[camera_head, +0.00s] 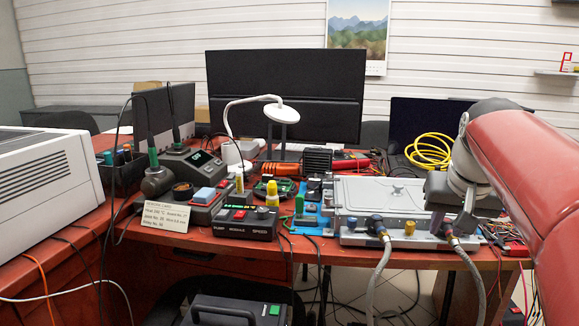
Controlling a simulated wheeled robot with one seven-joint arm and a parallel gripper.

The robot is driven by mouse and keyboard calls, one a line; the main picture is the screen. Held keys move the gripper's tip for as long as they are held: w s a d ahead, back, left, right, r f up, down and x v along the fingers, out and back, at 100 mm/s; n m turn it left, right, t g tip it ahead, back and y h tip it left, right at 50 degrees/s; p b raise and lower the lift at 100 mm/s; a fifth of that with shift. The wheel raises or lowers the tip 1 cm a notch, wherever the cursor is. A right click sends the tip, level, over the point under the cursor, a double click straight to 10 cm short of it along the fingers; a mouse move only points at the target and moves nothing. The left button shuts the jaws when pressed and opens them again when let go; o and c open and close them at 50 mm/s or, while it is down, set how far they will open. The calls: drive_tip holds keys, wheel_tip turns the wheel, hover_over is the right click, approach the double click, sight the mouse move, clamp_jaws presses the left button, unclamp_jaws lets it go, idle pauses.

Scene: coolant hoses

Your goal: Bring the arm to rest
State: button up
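My arm comes in from the right, and my gripper (458,196) shows as a dark block over the right end of a grey metal unit (350,196). Its fingers are not clearly visible, so I cannot tell whether it is open or shut or touches the unit. Two grey hoses hang from the unit's front: the left hose (380,270) at a blue-collared fitting (375,224), the right hose (478,275) at another fitting (449,234). Each hose end appears to be at its fitting. A brass-coloured cap (409,228) sits between them.
The red desk (240,262) is crowded. A yellow cable coil (429,150) lies behind my gripper. Monitors stand at the back.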

drive_tip(key=s+a+f+n+t+y, duration=0.1)
drive_tip(key=s+a+f+n, duration=0.2)
drive_tip(key=s+a+f, duration=1)
wheel_tip(320, 180, down, 3)
drive_tip(key=s, duration=0.3)
drive_tip(key=shift+a, duration=0.25)
drive_tip(key=shift+r, duration=0.1)
